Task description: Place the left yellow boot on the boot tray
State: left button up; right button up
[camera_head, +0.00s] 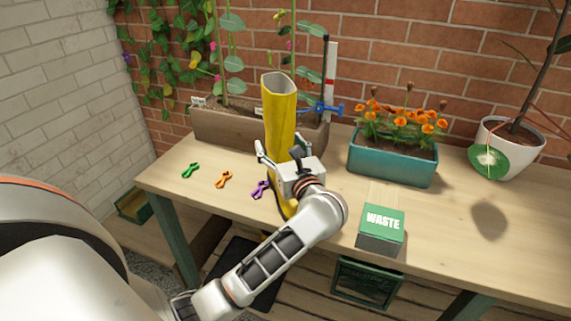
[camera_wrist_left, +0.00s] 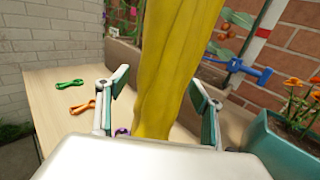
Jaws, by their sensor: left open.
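The yellow boot (camera_head: 279,105) stands upright at the front of the table, its tall shaft open at the top. My left gripper (camera_head: 288,152) is at its lower shaft and hides part of it; a little yellow shows below the gripper. In the left wrist view the boot (camera_wrist_left: 172,70) rises between the two spread fingers, with a clear gap at the left finger. The gripper is open. A dark flat thing (camera_head: 266,287) on the floor below the table may be the boot tray, partly hidden by my arm. My right gripper is not in view.
Green (camera_head: 190,170), orange (camera_head: 223,179) and purple (camera_head: 260,189) clips lie on the wooden table (camera_head: 460,220). Behind stand a brown planter (camera_head: 222,128) with a blue clip on a stake, and a teal flower planter (camera_head: 392,165). A WASTE box (camera_head: 381,230) is at right.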

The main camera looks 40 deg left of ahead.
pick_arm(q)
jog(key=shift+w, duration=0.1)
jog(key=c, duration=1.9)
jog(key=shift+r, duration=0.2)
grip_shut()
